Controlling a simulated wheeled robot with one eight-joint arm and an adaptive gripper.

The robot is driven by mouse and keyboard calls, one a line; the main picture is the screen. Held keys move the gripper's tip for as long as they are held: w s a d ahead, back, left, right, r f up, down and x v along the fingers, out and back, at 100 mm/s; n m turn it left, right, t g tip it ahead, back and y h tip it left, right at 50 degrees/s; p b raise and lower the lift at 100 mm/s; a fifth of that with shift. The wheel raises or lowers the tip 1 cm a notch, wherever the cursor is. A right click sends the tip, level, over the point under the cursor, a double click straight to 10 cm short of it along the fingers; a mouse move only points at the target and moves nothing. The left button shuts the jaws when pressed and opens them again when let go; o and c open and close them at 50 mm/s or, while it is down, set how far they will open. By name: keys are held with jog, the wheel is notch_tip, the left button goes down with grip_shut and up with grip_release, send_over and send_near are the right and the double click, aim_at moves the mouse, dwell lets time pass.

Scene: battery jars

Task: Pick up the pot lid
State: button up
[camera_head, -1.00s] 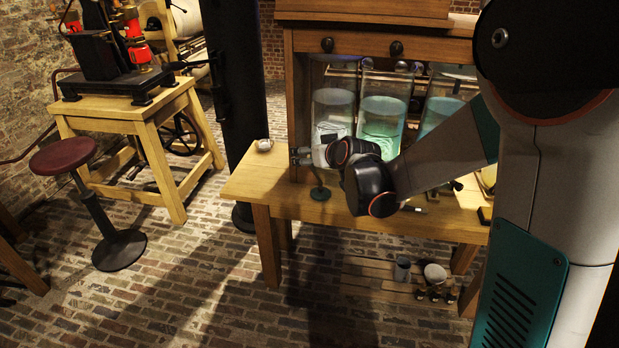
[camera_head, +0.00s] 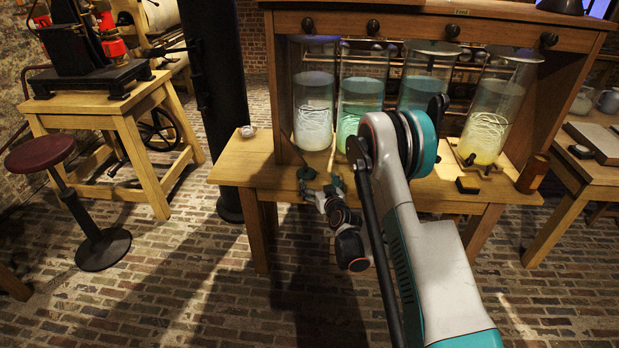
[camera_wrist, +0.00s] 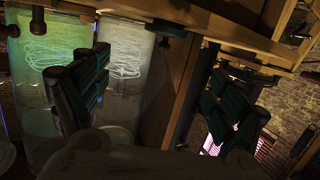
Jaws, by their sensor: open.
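My gripper (camera_head: 321,184) is low near the front left edge of the wooden table (camera_head: 232,168), in front of the jars. In the wrist view its two dark fingers (camera_wrist: 155,95) stand wide apart with nothing between them. A small pale round object (camera_head: 247,131) sits at the table's back left corner, left of my gripper and apart from it. I cannot tell for sure which object is the pot lid. My arm hides part of the table front.
Several tall glass jars stand in a row along the cabinet, among them a white one (camera_head: 313,115) and a yellow one (camera_head: 487,130). A black column (camera_head: 213,90) and a red stool (camera_head: 40,154) are at left. A brown block (camera_head: 532,174) stands at the table's right.

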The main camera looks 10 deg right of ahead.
aim_at(307, 171)
jog(key=x, duration=0.2)
jog(key=p+x, duration=0.1)
jog(key=x, duration=0.2)
jog(key=p+x, duration=0.1)
jog(key=x, duration=0.1)
jog(key=shift+w+f, duration=0.35)
jog(key=shift+f, duration=0.05)
jog(key=shift+w, duration=0.45)
jog(key=b+x, duration=0.1)
jog(key=x, duration=0.1)
jog(key=b+x, duration=0.1)
jog(key=x, duration=0.1)
jog(key=shift+a+f, duration=0.15)
jog(key=shift+a, duration=0.25)
jog(key=shift+w, duration=0.5)
jog(key=c, duration=1.2)
